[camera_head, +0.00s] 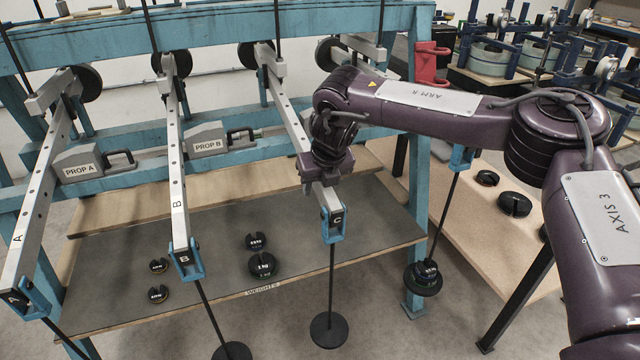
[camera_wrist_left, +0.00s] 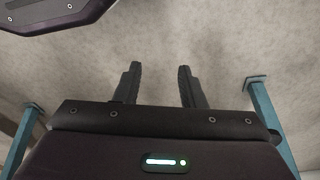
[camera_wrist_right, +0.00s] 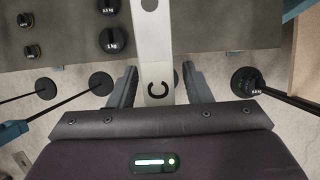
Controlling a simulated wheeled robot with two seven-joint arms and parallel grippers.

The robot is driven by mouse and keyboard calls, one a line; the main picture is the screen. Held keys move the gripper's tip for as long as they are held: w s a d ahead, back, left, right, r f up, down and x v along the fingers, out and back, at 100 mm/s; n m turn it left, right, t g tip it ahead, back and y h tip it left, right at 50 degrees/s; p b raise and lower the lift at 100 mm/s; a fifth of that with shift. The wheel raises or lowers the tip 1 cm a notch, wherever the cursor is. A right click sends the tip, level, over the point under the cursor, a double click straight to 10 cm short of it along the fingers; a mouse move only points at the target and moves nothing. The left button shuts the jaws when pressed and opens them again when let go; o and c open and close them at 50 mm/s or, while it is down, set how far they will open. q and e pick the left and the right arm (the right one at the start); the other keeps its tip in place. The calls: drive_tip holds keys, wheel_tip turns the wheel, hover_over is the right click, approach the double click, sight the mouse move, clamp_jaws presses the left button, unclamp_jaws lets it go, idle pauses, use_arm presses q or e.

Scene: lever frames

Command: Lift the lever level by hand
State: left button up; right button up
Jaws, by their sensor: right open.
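Lever C (camera_head: 288,105) is a pale metal bar reaching from the blue frame toward me, marked "C" near its end. A blue clevis (camera_head: 333,226) at its end carries a rod down to a black disc (camera_head: 328,330). My right gripper (camera_head: 322,182) is over the bar close to that end, hiding part of it. In the right wrist view lever C (camera_wrist_right: 154,50) runs between the two spread fingers (camera_wrist_right: 160,88), with gaps visible beside it. My left gripper (camera_wrist_left: 159,85) is open and empty above bare floor, outside the head view.
Lever A (camera_head: 40,190) and lever B (camera_head: 176,160) lie to the left. Prop A (camera_head: 78,170) and prop B (camera_head: 208,147) sit on the blue crossbeam. Several weights (camera_head: 262,264) rest on the grey mat below. A loaded hanger (camera_head: 424,278) hangs at the right.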

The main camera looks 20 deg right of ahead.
clamp_jaws()
use_arm(q)
drive_tip(key=shift+r, duration=0.1)
